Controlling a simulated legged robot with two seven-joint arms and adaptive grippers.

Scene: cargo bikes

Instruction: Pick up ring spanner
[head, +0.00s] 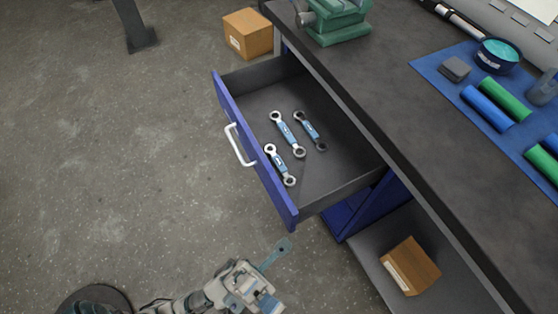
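Three ring spanners lie flat in the open drawer (335,178). Each has silver or dark ring ends and a blue middle. One spanner (280,164) lies nearest the drawer front, a longer one (288,134) lies in the middle, and a third with a dark end (310,131) lies furthest back. My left gripper (277,274) is at the bottom of the head view, outside the drawer and apart from the spanners. Its teal fingers look spread, with nothing seen between them. My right gripper is not in view.
The drawer has a blue front with a white handle (239,146). The dark workbench (400,110) carries a green vise (335,20) and a blue mat (425,68) with rollers. One cardboard box (248,33) is on the floor, another (410,265) on a low shelf. The floor at left is mostly clear.

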